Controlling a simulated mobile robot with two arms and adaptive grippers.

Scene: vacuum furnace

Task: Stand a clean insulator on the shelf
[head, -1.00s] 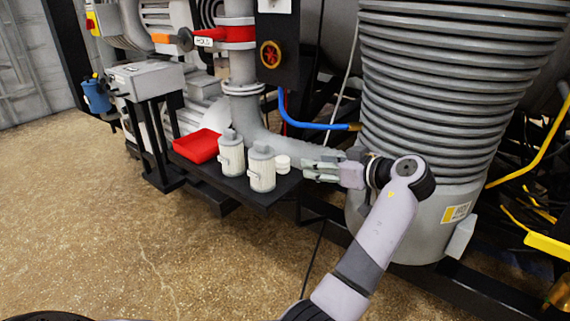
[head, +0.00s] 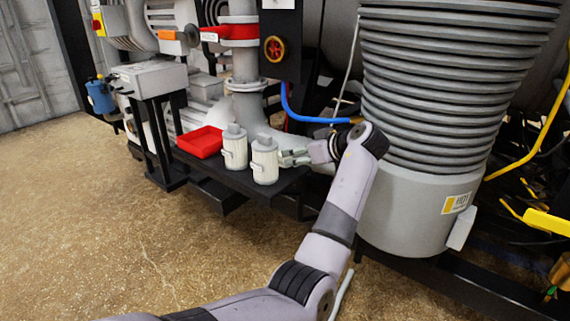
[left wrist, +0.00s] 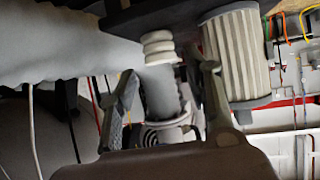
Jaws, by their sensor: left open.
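In the left wrist view, which looks turned over, a small white ribbed insulator (left wrist: 158,46) stands by the dark shelf edge (left wrist: 150,14). My left gripper (left wrist: 166,72) is open, with one finger to each side of the insulator's line and the insulator at or just past the tips; I see no clear contact. In the head view my left gripper (head: 293,158) is low over the right part of the black shelf (head: 232,181), close to the right-hand white canister (head: 264,162). The insulator is hidden there. My right gripper is not in view.
A second white canister (head: 234,147) and a red tray (head: 200,142) stand left on the shelf. The ribbed canister (left wrist: 236,55) is close beside one finger in the wrist view. A blue hose (head: 310,118) and a large ribbed grey vessel (head: 425,190) are behind and to the right.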

